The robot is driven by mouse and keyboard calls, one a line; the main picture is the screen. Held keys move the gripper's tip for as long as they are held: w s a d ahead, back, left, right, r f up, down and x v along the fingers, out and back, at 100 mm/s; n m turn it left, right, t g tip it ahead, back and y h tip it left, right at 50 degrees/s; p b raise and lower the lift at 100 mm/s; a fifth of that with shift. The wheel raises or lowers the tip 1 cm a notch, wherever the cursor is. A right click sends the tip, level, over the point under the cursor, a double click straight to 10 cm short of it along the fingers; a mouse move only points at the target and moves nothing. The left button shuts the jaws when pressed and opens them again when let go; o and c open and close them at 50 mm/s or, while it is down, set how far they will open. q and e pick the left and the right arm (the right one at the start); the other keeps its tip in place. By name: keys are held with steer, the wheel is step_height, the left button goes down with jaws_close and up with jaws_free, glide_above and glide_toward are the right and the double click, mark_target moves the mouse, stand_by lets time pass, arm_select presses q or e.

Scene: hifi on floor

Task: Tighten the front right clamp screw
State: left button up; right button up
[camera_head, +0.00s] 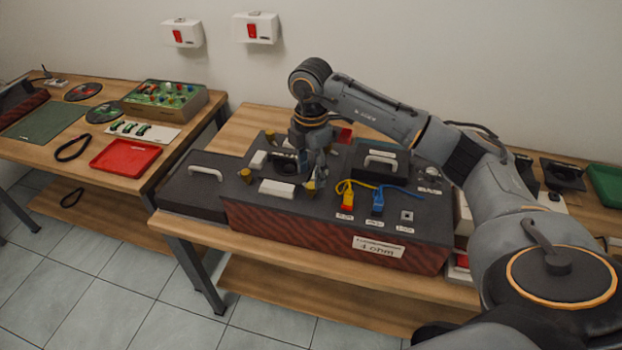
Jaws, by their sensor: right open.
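A dark hi-fi unit (330,222) with a reddish patterned front and a "4 ohm" label stands on the middle table. Brass-coloured clamp screws stand on its top left part: one at the front left (246,176), one at the back (270,138), and one at the front right (310,188). My right gripper (312,180) points down at the front right screw, with its fingers open close around or just above it. I cannot tell whether they touch it. The gripper and wrist hide part of the clamp area behind. My left gripper is out of view.
White blocks (277,188) lie between the screws. A yellow plug (347,200) and a blue plug (378,202) with cables sit right of the gripper. A handled dark lid (205,178) lies at the left. A red tray (126,157) is on the left table.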

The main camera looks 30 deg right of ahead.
mark_target(311, 185)
step_height(311, 185, up, 8)
steer(key=shift+r, duration=0.2)
steer(key=shift+a, duration=0.1)
stand_by(0.4)
